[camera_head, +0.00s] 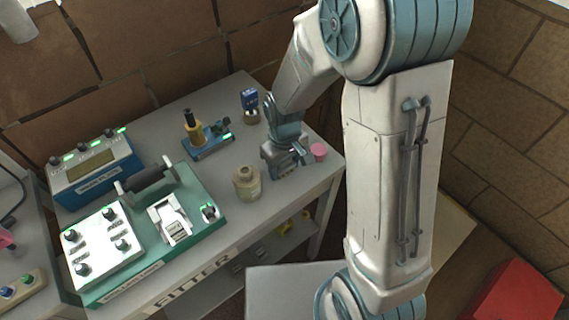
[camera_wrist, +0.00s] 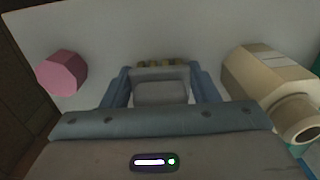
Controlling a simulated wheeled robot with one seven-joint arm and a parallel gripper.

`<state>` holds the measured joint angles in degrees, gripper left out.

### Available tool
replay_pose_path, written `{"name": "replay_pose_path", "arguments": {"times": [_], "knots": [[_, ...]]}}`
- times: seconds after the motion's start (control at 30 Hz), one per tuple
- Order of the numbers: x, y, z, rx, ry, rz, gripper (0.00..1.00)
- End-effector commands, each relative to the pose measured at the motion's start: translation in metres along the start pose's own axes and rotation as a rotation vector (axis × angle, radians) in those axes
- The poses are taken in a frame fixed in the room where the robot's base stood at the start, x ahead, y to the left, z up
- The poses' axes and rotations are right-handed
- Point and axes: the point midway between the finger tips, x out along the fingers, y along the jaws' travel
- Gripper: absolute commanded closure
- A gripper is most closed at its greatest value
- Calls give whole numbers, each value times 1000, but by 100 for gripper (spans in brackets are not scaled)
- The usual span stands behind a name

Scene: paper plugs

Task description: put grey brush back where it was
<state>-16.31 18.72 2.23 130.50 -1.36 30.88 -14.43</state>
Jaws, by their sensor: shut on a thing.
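My gripper (camera_head: 288,168) is low over the right end of the grey table, between a beige jar and a pink piece. In the wrist view its two blue fingers (camera_wrist: 161,76) are shut on a grey blocky thing (camera_wrist: 160,93), which I take to be the grey brush. A row of olive-brown tufts or lumps (camera_wrist: 160,63) shows beyond it at the fingertips. The brush is mostly hidden by the gripper in the head view. I cannot tell whether it touches the table.
The pink piece (camera_head: 319,152) stands right of my gripper, near the table's edge. The beige jar (camera_head: 246,183) stands close on the left. A blue device with a yellow bottle (camera_head: 194,132), a blue-topped item (camera_head: 250,101) and a green-based fitter panel (camera_head: 204,246) are further off.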

Motion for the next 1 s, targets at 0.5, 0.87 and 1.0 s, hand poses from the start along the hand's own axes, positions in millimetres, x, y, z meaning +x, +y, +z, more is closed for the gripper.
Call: {"name": "replay_pose_path", "arguments": {"times": [0.5,0.87,1.0], "knots": [[3,0,0,0,0,0,24],[-17,0,-1,0,5,1,24],[-44,0,-2,0,7,2,24]]}}
